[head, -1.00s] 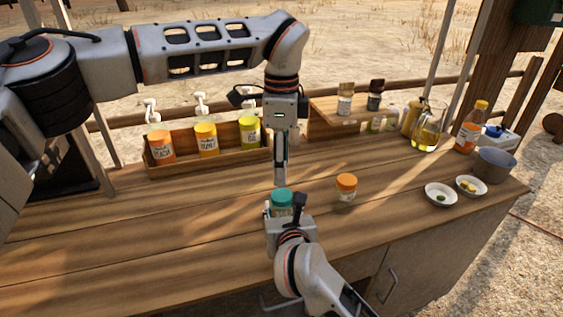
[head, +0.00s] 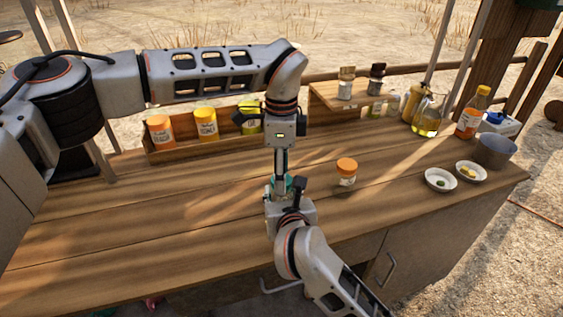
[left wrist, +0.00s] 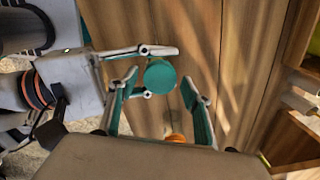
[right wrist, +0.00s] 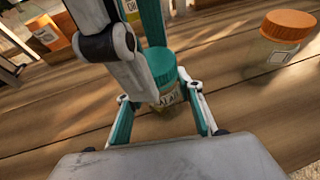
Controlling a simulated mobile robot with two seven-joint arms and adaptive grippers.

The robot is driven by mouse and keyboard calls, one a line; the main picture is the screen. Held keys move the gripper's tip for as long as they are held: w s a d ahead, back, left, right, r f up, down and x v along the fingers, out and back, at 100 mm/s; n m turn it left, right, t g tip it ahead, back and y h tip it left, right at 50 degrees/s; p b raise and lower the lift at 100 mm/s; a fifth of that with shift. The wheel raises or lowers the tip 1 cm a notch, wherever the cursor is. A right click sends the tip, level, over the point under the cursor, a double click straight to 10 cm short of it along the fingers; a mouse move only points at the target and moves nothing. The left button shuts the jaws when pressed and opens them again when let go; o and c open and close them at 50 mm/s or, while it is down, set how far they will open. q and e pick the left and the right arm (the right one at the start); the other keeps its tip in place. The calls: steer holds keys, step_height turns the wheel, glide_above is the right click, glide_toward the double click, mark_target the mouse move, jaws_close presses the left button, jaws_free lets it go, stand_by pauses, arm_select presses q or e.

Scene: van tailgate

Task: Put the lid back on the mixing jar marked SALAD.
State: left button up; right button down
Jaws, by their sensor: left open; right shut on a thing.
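The mixing jar (right wrist: 170,97) stands upright on the counter with a teal lid (right wrist: 161,60) at its top; whether the lid is seated cannot be told. My right gripper (right wrist: 164,108) is shut on the jar, a finger on each side. My left gripper (left wrist: 160,88) is open and points down from above. In the left wrist view the round teal lid (left wrist: 159,75) lies between its spread fingers. In the head view the grippers hide most of the jar.
A jar with an orange lid (head: 346,172) stands close on the right. A wooden rack (head: 180,150) with several coloured dressing bottles is behind. Small bowls (head: 440,179), a metal pot (head: 495,150) and oil bottles (head: 427,122) are at the right. The counter's left front is clear.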

arm_select(q)
steer(key=shift+f, duration=0.2)
steer(key=c, duration=1.2)
steer(key=shift+o, duration=0.2)
